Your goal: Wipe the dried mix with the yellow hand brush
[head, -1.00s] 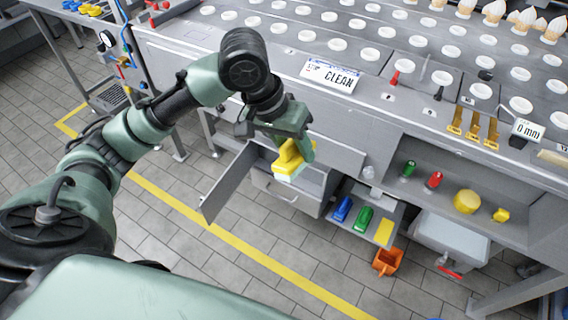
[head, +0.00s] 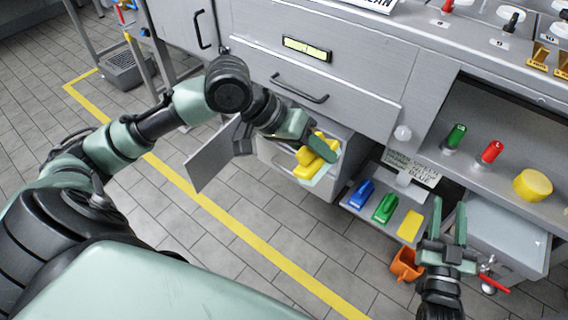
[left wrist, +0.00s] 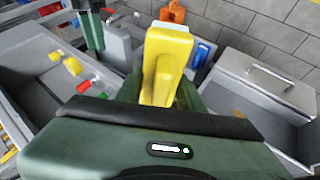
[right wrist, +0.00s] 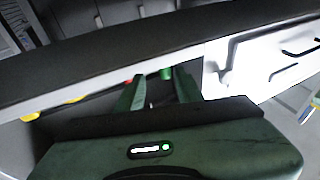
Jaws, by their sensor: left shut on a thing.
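The yellow hand brush (head: 308,164) is in my left gripper (head: 322,150), held in the air in front of an open drawer below the counter. Its yellow body also shows large between the fingers in the left wrist view (left wrist: 165,60). My right gripper (head: 449,215) is open and empty, in front of the shelf at the lower right. Its two spread fingers show in the right wrist view (right wrist: 158,90). I cannot make out any dried mix in these views.
A blue brush (head: 361,193) and a green brush (head: 384,208) lie on a low shelf beside a bare yellow patch (head: 410,226). An orange container (head: 406,265) is below. An open cabinet door (head: 215,158) stands at the left. Green and red handled items and a yellow round sit on the right shelf.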

